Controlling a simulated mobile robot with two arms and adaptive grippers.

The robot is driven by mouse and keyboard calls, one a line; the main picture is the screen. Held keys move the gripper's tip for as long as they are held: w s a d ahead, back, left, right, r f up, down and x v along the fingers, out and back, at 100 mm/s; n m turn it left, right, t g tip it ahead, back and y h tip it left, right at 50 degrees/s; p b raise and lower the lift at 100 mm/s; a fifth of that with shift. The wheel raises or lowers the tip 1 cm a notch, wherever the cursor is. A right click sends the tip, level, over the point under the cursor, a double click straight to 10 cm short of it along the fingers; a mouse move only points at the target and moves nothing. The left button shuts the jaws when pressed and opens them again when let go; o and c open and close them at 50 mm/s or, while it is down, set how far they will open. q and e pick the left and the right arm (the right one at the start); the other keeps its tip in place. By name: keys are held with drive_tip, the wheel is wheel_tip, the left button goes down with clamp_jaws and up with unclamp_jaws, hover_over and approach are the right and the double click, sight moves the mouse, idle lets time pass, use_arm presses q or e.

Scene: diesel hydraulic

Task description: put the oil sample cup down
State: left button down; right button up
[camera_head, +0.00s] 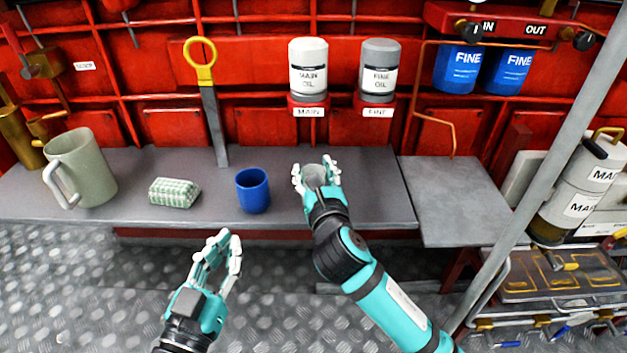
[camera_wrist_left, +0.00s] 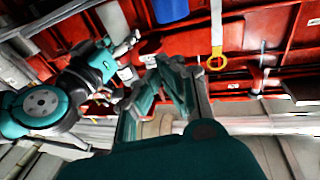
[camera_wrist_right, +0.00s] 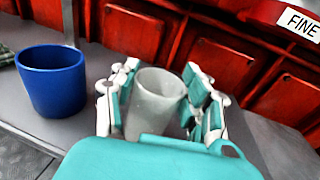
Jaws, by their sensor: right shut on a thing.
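A translucent grey cup (camera_wrist_right: 155,100) is between the fingers of my right gripper (camera_wrist_right: 160,95), which is shut on it. I take it to be the oil sample cup. In the head view the cup (camera_head: 314,176) is upright over the grey shelf (camera_head: 290,170), near its front; whether its base touches the shelf is hidden by the hand. My left gripper (camera_head: 229,240) is empty in front of the shelf, below the blue cup, its fingers partly apart. It also shows in the left wrist view (camera_wrist_left: 172,62).
A blue cup (camera_head: 252,190) stands left of the right gripper. Further left are a checked cloth block (camera_head: 174,193) and a grey-green jug (camera_head: 85,168). A yellow-handled tool (camera_head: 207,100) stands behind. Main and fine oil canisters (camera_head: 308,68) hang on the red wall. The shelf right of the gripper is clear.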

drive_tip(key=shift+f, duration=0.45)
use_arm(q)
drive_tip(key=r, duration=0.1)
drive_tip(key=t, duration=0.1)
drive_tip(key=r, duration=0.1)
drive_tip(key=shift+s+d+r+t, duration=0.15)
drive_tip(key=shift+s+r+t, duration=0.1)
drive_tip(key=shift+r+t, duration=0.15)
drive_tip(key=shift+f, duration=0.15)
use_arm(e)
drive_tip(key=shift+f, duration=0.15)
drive_tip(key=o, duration=1.2)
